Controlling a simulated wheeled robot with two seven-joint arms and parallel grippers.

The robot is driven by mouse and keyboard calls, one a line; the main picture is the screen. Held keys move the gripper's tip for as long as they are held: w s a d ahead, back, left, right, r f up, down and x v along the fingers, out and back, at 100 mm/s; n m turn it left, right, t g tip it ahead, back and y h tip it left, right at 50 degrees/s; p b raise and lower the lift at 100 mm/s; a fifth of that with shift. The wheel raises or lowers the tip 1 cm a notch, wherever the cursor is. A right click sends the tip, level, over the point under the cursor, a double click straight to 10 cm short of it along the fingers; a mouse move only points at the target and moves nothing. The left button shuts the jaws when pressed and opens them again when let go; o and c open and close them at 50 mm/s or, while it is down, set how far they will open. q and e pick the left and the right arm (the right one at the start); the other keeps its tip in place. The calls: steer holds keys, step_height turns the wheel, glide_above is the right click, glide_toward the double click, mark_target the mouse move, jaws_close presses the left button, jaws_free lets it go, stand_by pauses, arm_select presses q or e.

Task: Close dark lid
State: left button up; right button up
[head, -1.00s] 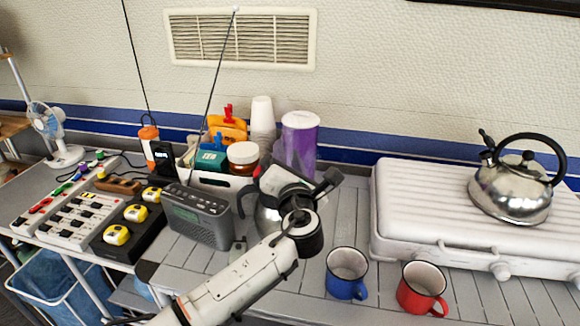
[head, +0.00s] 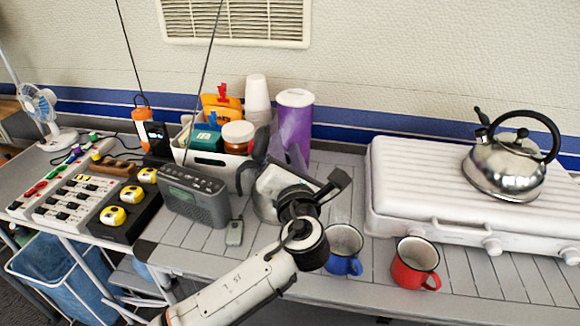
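A kettle (head: 240,181) stands on the slatted table right of the grey radio, its dark handle showing on its left side. A dark, upright, rounded piece (head: 262,144) rises above it; it looks like the dark lid standing open, but I cannot be sure. My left gripper (head: 338,182) is in front of and over the kettle, hiding most of its body. One dark finger points up and right; the other is hard to make out, so its opening is unclear. I cannot tell whether it touches the lid. My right gripper is not in view.
A blue mug (head: 343,250) and a red mug (head: 415,264) stand close to my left arm. A white camp stove (head: 455,205) bears a steel kettle (head: 506,170). The radio (head: 192,196), a white bin (head: 212,172) and a purple-and-white container (head: 294,125) stand nearby.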

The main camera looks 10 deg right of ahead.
arm_select(q)
steer(key=s, duration=1)
steer(key=shift+s, duration=0.4)
stand_by(0.5)
